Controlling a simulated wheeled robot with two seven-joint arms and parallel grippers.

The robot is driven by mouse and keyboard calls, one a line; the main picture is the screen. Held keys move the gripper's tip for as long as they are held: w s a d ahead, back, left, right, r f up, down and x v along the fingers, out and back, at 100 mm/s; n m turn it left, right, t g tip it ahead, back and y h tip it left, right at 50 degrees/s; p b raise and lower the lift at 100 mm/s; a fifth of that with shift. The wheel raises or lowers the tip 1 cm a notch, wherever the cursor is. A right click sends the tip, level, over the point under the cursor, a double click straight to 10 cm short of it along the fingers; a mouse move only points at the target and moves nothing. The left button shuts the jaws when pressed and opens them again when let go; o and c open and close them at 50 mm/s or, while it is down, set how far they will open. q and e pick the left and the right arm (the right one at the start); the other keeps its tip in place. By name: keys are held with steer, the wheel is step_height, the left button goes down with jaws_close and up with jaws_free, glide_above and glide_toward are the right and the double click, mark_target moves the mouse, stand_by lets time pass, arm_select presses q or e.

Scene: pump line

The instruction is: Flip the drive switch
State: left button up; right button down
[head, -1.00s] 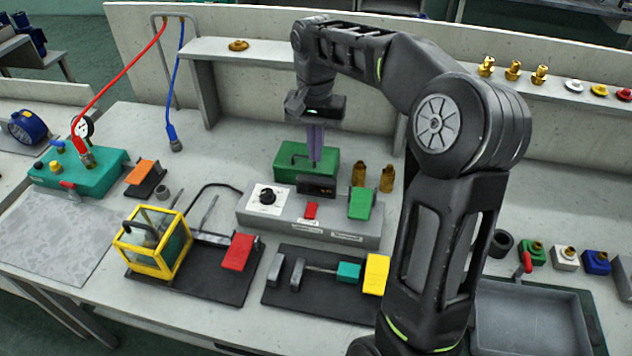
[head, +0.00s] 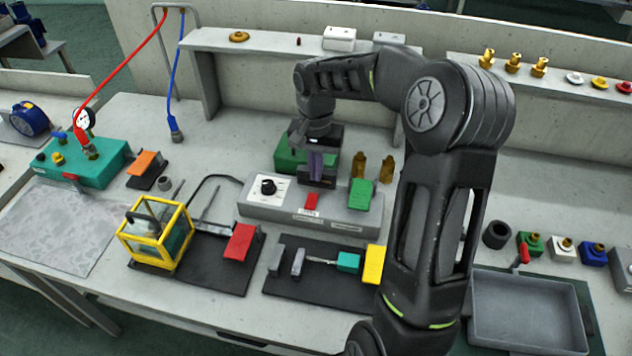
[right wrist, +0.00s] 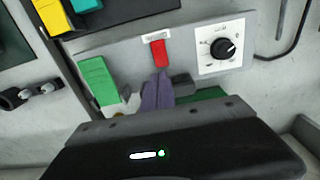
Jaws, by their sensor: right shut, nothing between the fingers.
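A grey control box (head: 290,210) stands mid-bench with a small red switch (head: 311,202) on its front. The red switch also shows in the right wrist view (right wrist: 159,53), under a label too small to read. A black knob on a white dial (head: 268,187) and a green flap (head: 360,194) sit either side of it. My right gripper (head: 316,175) is shut and empty, pointing down behind the red switch. In the right wrist view its purple fingertips (right wrist: 161,80) appear close to the switch; I cannot tell whether they touch. My left gripper is not in view.
A green case (head: 290,160) and brass fittings (head: 387,168) stand behind the box. In front are a yellow-framed cage (head: 128,240) and a black plate with a yellow flap (head: 373,265). A grey tray (head: 525,300) lies at right.

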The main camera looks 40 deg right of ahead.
mark_target(316, 195)
step_height(316, 195, down, 5)
steer(key=shift+p, duration=0.5)
steer(key=shift+f, duration=0.1)
steer(key=shift+f+b, duration=0.3)
steer(key=shift+b, duration=0.2)
steer(key=shift+r, duration=0.25)
steer(key=shift+r+p, duration=0.65)
steer(key=shift+r, duration=0.05)
